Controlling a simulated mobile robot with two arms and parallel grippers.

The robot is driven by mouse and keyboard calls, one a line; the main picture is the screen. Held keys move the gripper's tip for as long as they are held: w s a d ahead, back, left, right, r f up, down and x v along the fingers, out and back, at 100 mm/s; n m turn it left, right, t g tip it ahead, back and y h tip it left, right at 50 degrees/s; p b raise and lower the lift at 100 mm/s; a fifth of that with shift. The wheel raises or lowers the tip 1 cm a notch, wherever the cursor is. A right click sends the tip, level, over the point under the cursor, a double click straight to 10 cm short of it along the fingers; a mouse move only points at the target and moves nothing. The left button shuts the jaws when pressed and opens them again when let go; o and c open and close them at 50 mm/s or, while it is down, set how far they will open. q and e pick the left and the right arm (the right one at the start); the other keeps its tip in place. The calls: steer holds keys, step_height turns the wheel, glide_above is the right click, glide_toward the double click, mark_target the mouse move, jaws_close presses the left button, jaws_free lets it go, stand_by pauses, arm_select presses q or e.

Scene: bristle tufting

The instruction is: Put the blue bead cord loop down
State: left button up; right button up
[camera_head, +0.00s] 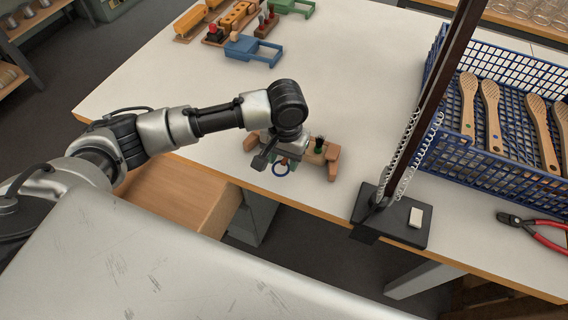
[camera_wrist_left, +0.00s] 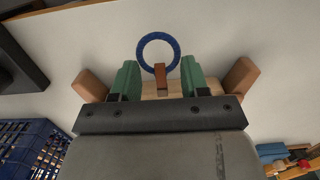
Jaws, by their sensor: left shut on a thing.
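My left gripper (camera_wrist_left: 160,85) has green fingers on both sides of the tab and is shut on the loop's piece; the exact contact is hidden. A wooden piece with upright end blocks (camera_head: 333,160) lies under and beside the gripper. My right gripper is not in view.
The white table (camera_head: 370,60) is clear behind the gripper. A dark post on a black base (camera_head: 400,219) stands to the right. Beyond it are a blue basket (camera_head: 500,160) of wooden brushes and red-handled pliers (camera_head: 545,234).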

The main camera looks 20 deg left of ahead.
mark_target(284, 173)
arm_select(q)
step_height(284, 173, down, 3)
steer(key=shift+f, duration=0.2)
steer(key=o, duration=1)
steer(key=shift+c, duration=0.2)
